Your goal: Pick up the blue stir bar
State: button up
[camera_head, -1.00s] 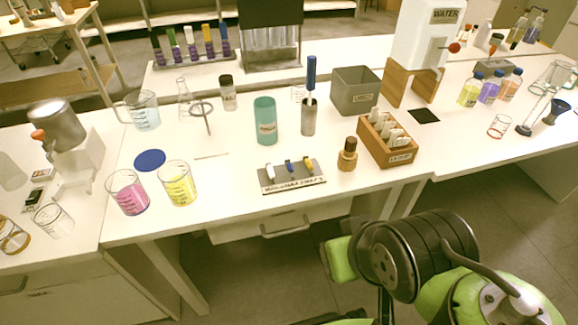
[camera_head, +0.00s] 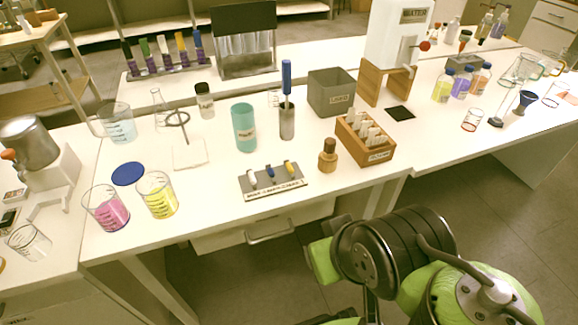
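The blue stir bar (camera_head: 270,172) is small and stands in the middle of a grey holder (camera_head: 272,189) with a white label strip, near the front edge of the table. A white stir bar (camera_head: 252,180) is to its left and a yellow one (camera_head: 289,168) to its right in the same holder. My arm shows in green and black at the lower right, below and in front of the table. My gripper is out of view.
A brown bottle (camera_head: 327,157) and a wooden rack (camera_head: 376,152) stand right of the holder. A teal cup (camera_head: 244,128) and a metal cylinder with a blue-handled tool (camera_head: 287,121) stand behind. Beakers of yellow (camera_head: 158,197) and pink (camera_head: 106,210) liquid are left.

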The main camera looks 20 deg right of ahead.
aim_at(270, 172)
jog(key=j, duration=0.8)
jog(key=i+j, duration=0.15)
jog(key=j, duration=0.65)
jog(key=z, duration=0.05)
